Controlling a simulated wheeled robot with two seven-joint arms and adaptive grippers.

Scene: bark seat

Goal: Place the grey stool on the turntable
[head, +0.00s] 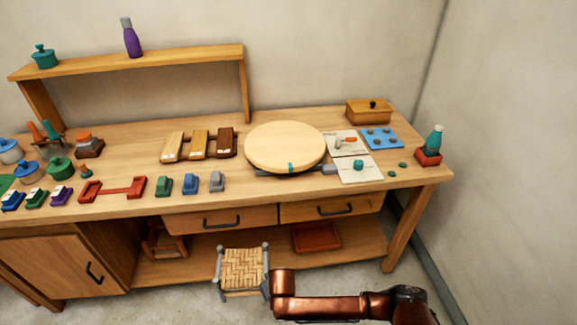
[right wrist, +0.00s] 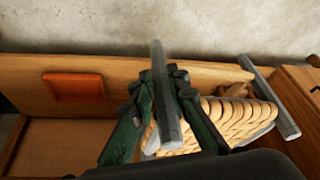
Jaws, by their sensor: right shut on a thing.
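The grey stool (head: 243,268) has a woven straw seat and grey posts. It is in front of the bench's lower shelf, low in the head view. My right gripper (right wrist: 166,92) is shut on one grey post (right wrist: 160,65) of the stool, with the woven seat (right wrist: 222,122) just to the right in the right wrist view. In the head view, my copper arm reaches the stool's right side and its wrist hides the fingers. I cannot tell whether the stool's feet touch the floor. The turntable (head: 285,145), a round pale wooden disc with a teal mark, lies on the benchtop. My left gripper is not in view.
Two drawers (head: 222,220) and the bench's front edge lie between stool and turntable height. A red tray (head: 316,236) and a brown stool (head: 165,242) are on the lower shelf. Small planes (head: 190,184), sanding blocks (head: 199,145) and cards (head: 358,170) flank the turntable, whose top is bare.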

